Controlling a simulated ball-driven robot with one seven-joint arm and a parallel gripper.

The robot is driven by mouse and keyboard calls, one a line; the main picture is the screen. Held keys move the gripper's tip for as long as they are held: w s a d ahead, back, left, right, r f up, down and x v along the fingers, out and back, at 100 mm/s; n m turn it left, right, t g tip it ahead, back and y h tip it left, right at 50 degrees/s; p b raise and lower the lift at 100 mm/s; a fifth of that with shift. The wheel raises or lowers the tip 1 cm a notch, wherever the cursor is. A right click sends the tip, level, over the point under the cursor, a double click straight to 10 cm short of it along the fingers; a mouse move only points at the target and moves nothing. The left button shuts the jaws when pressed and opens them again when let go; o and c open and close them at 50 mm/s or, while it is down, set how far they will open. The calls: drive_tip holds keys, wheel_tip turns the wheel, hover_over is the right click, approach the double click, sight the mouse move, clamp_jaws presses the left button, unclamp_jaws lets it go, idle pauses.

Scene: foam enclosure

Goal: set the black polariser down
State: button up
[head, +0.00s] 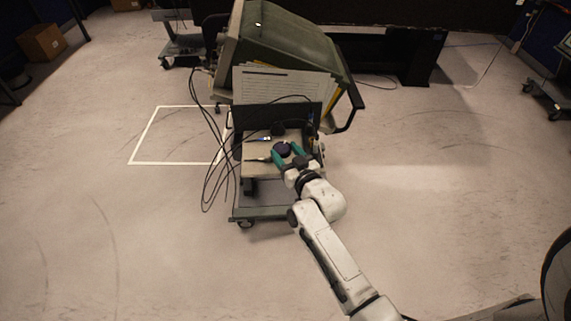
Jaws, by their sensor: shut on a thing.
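The black polariser (282,148) is a small dark round piece between the green fingers of my gripper (287,153). My gripper is shut on it, over the light top of a small wheeled cart (262,165). I cannot tell whether the polariser touches the cart top or is held just above it. The fingers and wrist hide part of the cart top's right side.
A bulky grey-green machine (285,55) with papers (280,85) stands behind the cart top. Black cables (212,170) hang at the cart's left. A white taped rectangle (150,163) marks the floor at left.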

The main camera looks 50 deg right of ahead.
drive_tip(key=shift+f+b, duration=1.25)
drive_tip(key=shift+f, duration=1.15)
drive_tip(key=shift+f, duration=0.2)
drive_tip(key=o, duration=1)
drive_tip(key=shift+o, duration=0.2)
drive_tip(key=shift+r, duration=0.1)
